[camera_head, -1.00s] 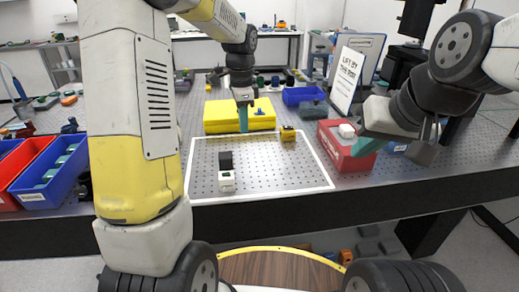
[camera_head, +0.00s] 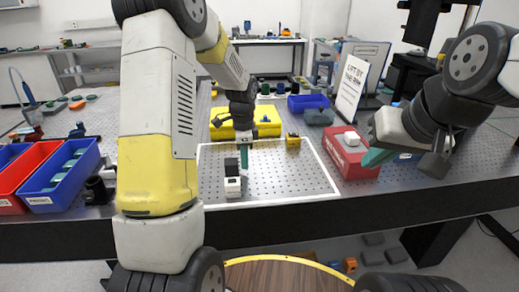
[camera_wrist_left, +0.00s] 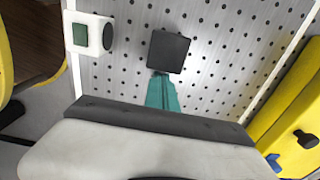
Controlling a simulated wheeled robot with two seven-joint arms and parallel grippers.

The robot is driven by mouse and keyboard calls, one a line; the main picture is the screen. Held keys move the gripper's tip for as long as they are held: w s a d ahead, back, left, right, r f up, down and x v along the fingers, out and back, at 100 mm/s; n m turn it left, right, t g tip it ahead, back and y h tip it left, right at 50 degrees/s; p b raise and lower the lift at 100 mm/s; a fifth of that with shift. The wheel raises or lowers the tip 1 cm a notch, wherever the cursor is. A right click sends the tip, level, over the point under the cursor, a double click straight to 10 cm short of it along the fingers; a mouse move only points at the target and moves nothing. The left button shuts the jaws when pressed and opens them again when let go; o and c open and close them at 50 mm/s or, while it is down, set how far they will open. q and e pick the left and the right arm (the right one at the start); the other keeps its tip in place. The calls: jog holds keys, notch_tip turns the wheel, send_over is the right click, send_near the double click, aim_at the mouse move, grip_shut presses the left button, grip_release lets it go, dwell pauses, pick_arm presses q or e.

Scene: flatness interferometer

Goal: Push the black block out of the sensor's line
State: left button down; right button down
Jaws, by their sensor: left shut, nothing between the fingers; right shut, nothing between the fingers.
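The black block (camera_head: 231,165) stands on the perforated plate inside the white outline. In the head view it is just behind a small white box with a dark window (camera_head: 232,187). The left wrist view shows the black block (camera_wrist_left: 169,51) apart from the white box (camera_wrist_left: 90,34). My left gripper (camera_head: 244,160) is shut and empty, low beside the block's right side. In the left wrist view its teal fingertips (camera_wrist_left: 160,78) are at the block's edge; I cannot tell whether they touch. My right gripper (camera_head: 374,158) is shut and empty by the red box.
A small yellow device (camera_head: 292,139) stands at the outline's back right. A yellow case (camera_head: 265,124) lies behind the outline. The red box (camera_head: 350,165) is to the right, and blue (camera_head: 62,168) and red (camera_head: 25,180) bins are at left. The outline's front right is clear.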

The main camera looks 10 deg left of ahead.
pick_arm(q)
jog(key=shift+s+a, duration=0.1)
jog(key=shift+a, duration=0.15)
jog(key=a, duration=0.2)
jog(key=s+a, duration=0.1)
jog(key=a, duration=0.2)
jog(key=s+a, duration=0.1)
jog(key=a, duration=0.1)
jog(key=shift+s+a, duration=0.1)
jog(key=shift+a, duration=0.25)
jog(key=shift+d, duration=0.1)
